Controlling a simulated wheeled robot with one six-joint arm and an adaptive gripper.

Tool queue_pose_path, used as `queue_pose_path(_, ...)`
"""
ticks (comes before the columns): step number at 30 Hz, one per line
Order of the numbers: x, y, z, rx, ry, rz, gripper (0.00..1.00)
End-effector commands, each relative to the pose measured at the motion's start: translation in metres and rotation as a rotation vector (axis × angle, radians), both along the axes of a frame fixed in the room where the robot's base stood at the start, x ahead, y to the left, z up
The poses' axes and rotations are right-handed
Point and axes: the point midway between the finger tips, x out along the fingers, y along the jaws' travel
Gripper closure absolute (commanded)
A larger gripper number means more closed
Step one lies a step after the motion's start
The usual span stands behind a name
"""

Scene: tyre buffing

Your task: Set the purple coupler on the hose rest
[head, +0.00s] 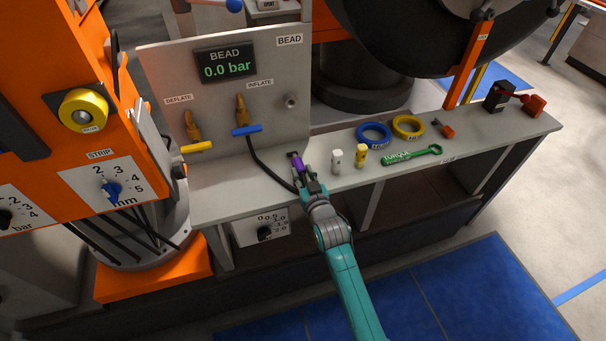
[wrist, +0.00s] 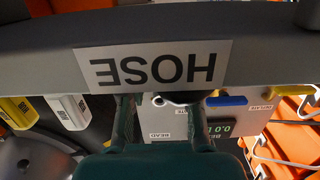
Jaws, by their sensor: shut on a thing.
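The purple coupler (head: 298,165) is on the bench (head: 235,190) side nearest the panel, at the end of a black hose. My gripper (head: 309,183) is shut on it, reaching in from the front. A small dark piece (head: 292,154), perhaps the hose rest, shows just behind the coupler; I cannot tell whether they touch. In the wrist view, a grey bar with a HOSE label (wrist: 153,65) crosses in front of my gripper (wrist: 162,105). The coupler is mostly hidden there.
A white bottle (head: 337,161) and a yellow bottle (head: 361,156) stand right of my gripper. A green torque wrench (head: 412,156), a blue ring (head: 373,134) and a yellow ring (head: 408,126) lie further right. The BEAD panel (head: 220,110) rises behind; the black hose (head: 265,168) runs left.

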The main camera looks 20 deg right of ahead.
Motion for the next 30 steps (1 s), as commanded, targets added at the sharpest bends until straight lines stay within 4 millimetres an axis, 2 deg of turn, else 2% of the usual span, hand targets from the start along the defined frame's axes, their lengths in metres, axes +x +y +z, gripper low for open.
queue_pose_path(11, 0.0, 0.0, -0.005, 0.0, -0.001, 0.0, 1.0)
queue_pose_path(12, 0.0, 0.0, -0.005, 0.0, -0.002, 0.0, 0.63)
queue_pose_path(15, 0.0, 0.0, -0.005, 0.0, -0.002, 0.0, 0.43)
queue_pose_path(26, 0.0, 0.0, -0.001, 0.0, -0.002, 0.0, 0.43)
queue_pose_path(30, -0.015, 0.0, -0.001, 0.0, 0.0, 0.0, 0.43)
